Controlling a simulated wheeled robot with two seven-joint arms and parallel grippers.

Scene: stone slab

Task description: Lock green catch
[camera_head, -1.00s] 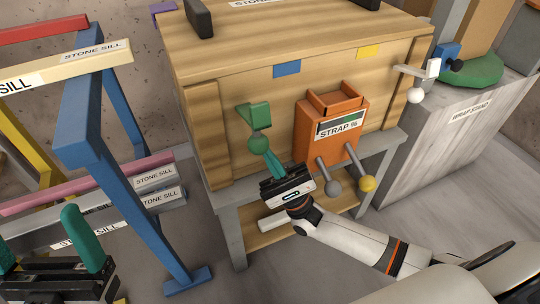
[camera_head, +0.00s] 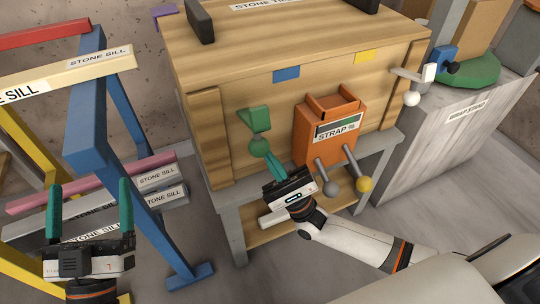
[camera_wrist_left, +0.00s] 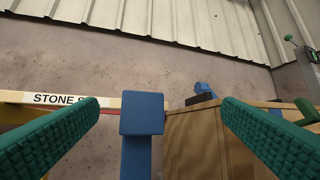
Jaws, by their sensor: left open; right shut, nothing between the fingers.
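The green catch (camera_head: 254,119) is on the front of the wooden crate (camera_head: 215,140), left of the orange strap box, with a green ball knob (camera_head: 258,146) hanging below its plate. My right gripper (camera_head: 269,159) is shut and empty, its teal fingers pointing up just under the knob. Whether the fingertips touch the knob I cannot tell. My left gripper (camera_head: 89,187) is open and empty at the lower left, in front of the sill rack and well apart from the crate. Its two teal fingers are spread in the left wrist view (camera_wrist_left: 160,108).
The orange strap box (camera_head: 334,125) has a grey-knobbed and a yellow-knobbed lever (camera_head: 364,184) close to my right gripper. A blue post (camera_head: 88,140) of the sill rack stands between my left gripper and the crate. A white-knobbed lever (camera_head: 411,98) is at the crate's right.

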